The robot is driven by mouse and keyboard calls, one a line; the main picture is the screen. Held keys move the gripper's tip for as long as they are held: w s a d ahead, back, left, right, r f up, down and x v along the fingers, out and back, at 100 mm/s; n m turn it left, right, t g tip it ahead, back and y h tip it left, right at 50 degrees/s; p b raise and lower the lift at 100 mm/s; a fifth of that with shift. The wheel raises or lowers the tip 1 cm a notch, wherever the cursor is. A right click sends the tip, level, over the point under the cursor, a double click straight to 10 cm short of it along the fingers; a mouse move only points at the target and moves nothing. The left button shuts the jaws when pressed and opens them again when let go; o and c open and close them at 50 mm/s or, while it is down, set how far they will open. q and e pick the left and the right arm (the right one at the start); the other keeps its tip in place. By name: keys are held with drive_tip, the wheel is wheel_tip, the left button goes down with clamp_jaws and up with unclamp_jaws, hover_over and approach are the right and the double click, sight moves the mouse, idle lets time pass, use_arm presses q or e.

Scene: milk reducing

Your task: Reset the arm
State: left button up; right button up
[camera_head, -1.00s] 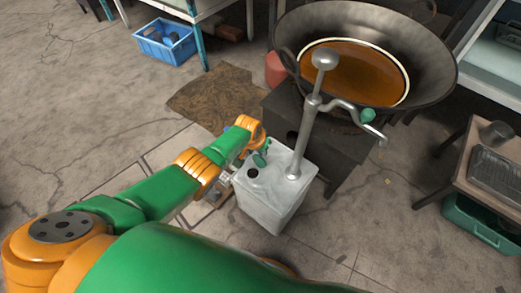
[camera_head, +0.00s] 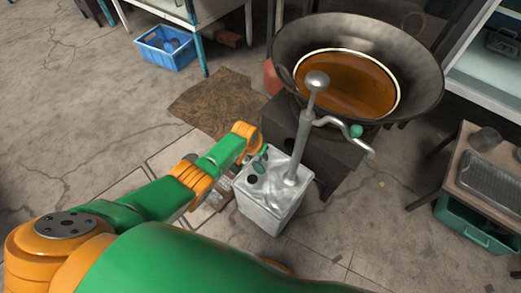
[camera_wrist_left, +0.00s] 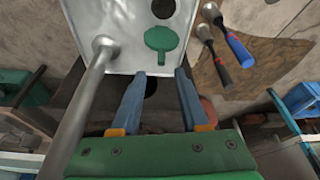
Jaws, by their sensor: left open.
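My left arm (camera_head: 150,200) reaches in from the left to the side of a pale metal can (camera_head: 274,205). The can stands upright on the floor and has a tall pump with a round knob (camera_head: 317,81) and a curved spout. In the left wrist view my left gripper (camera_wrist_left: 160,76) is open, with nothing held between its two blue-grey fingers. The can's top (camera_wrist_left: 125,25) is just beyond the fingertips, with a green cap (camera_wrist_left: 161,40) open beside a dark hole. The pump tube (camera_wrist_left: 85,90) passes left of the fingers. My right gripper is out of view.
A large wok (camera_head: 425,80) of brown liquid sits on a dark stove behind the can. A small table (camera_head: 470,180) stands right; a blue crate (camera_head: 165,58) lies far left. Floor between is mostly clear.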

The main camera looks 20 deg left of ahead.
use_arm(q)
drive_tip(key=shift+p+v, duration=0.45)
drive_tip(key=shift+v, duration=0.65)
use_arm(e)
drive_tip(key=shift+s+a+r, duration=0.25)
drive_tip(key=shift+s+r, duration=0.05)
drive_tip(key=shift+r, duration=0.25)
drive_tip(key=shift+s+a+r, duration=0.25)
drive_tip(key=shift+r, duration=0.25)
use_arm(q)
drive_tip(key=s+a+f+g, duration=0.1)
drive_tip(key=s+a+f, duration=0.2)
drive_tip(key=s+f, duration=1.2)
drive_tip(key=s+a+f+g, duration=0.1)
drive_tip(key=s+f, duration=0.1)
drive_tip(key=s, duration=1)
drive_tip(key=s+a+f+g, duration=0.1)
drive_tip(key=s, duration=1)
wheel_tip(320, 180, up, 17)
drive_tip(key=p, duration=1.7)
drive_tip(key=shift+w+d+m+y, duration=0.2)
drive_tip(key=shift+w+m+y, duration=0.1)
drive_tip(key=shift+y, duration=0.1)
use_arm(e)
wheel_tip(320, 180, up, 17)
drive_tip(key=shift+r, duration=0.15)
